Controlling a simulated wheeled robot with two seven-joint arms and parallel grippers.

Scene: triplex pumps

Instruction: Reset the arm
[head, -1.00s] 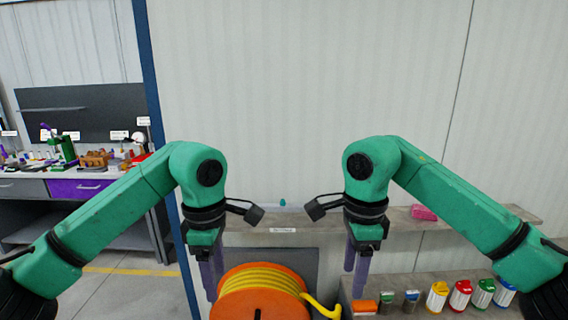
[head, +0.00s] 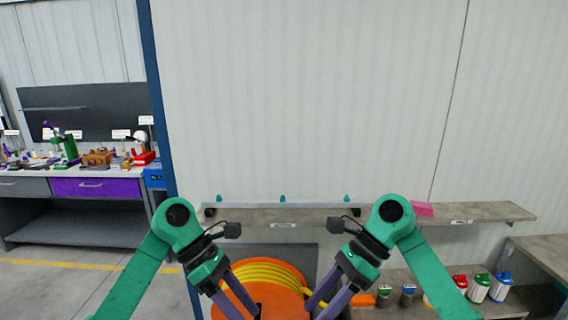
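My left arm comes in from the lower left, and my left gripper (head: 244,310) points down and to the right with its two purple fingers apart. My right arm comes in from the lower right, and my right gripper (head: 318,311) points down and to the left with its purple fingers apart. Both grippers look empty. They hang in front of the orange reel (head: 283,302) with a yellow hose (head: 268,272), one at each side of it. Whether any fingertip touches the reel cannot be told.
A wall shelf (head: 490,212) runs behind the arms, with a pink block (head: 422,209) on it. A lower bench at right holds several colored-lid containers (head: 479,287). A workbench with a purple drawer (head: 97,188) stands at far left. Floor (head: 50,285) shows at lower left.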

